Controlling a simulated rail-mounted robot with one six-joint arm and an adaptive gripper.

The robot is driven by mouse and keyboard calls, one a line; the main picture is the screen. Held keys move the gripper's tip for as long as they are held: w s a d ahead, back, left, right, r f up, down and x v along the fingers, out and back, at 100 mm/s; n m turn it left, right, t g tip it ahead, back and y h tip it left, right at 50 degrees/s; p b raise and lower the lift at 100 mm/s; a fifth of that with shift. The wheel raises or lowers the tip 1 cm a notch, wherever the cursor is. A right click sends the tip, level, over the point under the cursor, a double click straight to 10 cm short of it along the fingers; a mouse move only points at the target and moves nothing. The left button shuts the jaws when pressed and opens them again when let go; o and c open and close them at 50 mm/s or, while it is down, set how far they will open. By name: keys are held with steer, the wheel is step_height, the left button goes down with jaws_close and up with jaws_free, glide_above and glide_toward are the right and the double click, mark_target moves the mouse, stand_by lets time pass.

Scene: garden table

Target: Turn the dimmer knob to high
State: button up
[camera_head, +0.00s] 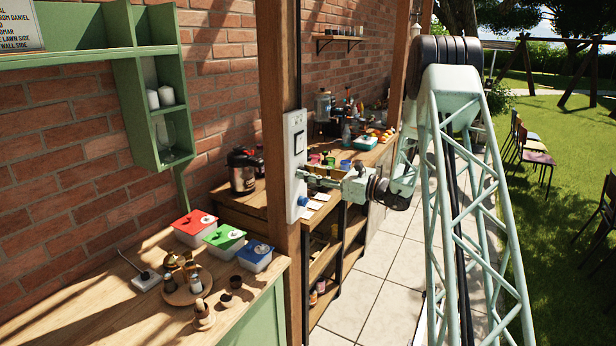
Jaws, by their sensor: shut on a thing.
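A tall white switch panel (294,165) is fixed to the wooden post in the middle of the camera_head view. It has a dark-framed switch (299,142) in its upper part and a small blue round piece (303,201) low down. My gripper (305,175) reaches in from the right, level with the middle of the panel. Its fingers are shut on the dimmer knob at the panel's face. The fingers hide the knob, so its pointer and setting cannot be read.
The wooden post (281,90) stands between two workbenches. The near bench (125,305) holds lidded tubs with red, green and blue lids (255,248) and small pots. The tiled path (365,300) is clear.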

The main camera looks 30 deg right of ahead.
steer(key=shift+n+b, duration=0.6)
steer(key=shift+b, duration=0.1)
steer(key=o, duration=0.8)
steer(key=shift+o, duration=0.2)
steer(key=shift+s, duration=0.1)
steer(key=v, duration=1.2)
